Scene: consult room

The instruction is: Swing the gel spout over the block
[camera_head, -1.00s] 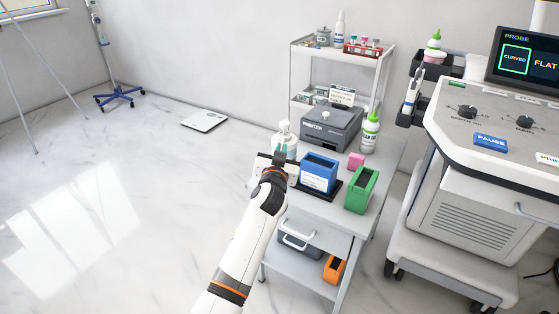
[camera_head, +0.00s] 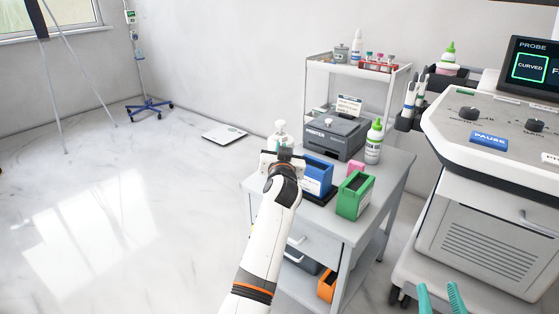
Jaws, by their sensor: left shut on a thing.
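A white pump bottle with a spout (camera_head: 280,133) stands at the left edge of the grey cart top. My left gripper (camera_head: 283,153) is shut on the bottle; the wrist hides its lower part and the fingertips. A small pink block (camera_head: 355,169) lies on the cart top to the right of the bottle, behind the green box. The spout's exact direction is too small to tell. My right gripper (camera_head: 440,298) shows at the bottom right as two teal fingers, apart with nothing between them.
A blue box (camera_head: 318,178) and a green box (camera_head: 355,195) stand close in front of the pink block. A grey printer (camera_head: 335,134) and a green-capped bottle (camera_head: 374,142) stand behind. The ultrasound machine (camera_head: 490,140) is at the right. The cart's front right top is clear.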

